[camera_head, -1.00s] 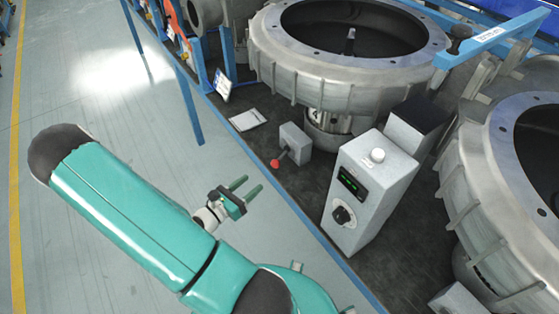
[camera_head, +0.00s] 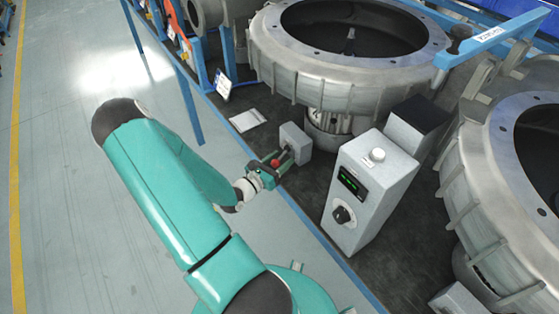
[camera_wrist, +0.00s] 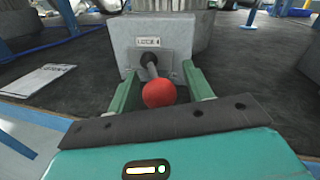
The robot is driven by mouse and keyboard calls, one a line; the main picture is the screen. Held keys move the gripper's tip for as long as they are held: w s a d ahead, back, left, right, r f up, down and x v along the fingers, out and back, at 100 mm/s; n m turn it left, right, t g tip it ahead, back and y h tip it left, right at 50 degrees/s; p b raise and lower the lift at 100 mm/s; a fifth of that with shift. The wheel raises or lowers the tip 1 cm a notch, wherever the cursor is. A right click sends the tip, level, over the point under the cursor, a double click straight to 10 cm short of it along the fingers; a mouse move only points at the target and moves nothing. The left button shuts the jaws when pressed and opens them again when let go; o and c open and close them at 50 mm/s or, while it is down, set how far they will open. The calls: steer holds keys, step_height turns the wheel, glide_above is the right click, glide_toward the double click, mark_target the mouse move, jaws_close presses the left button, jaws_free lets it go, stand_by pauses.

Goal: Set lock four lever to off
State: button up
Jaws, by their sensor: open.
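The lock lever has a red ball knob (camera_wrist: 159,93) on a short dark rod, coming out of a grey box (camera_wrist: 122,39) with a small label that is too small to read surely. The box (camera_head: 296,140) stands on the dark bench in front of the large round metal housing. My gripper (camera_wrist: 155,88) is open, its two green fingers on either side of the red knob. No clear contact shows between the fingers and the knob. In the head view my gripper (camera_head: 277,164) is at the lever, with the knob between its fingers.
A grey control box (camera_head: 365,195) with a green display, a dial and a top button stands to the right of the lever. A round metal housing (camera_head: 350,75) rises behind. A white sheet (camera_head: 247,120) lies to the left. A blue post (camera_head: 190,108) stands further left.

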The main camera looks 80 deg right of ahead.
steer(key=shift+c, duration=0.2)
jaws_close()
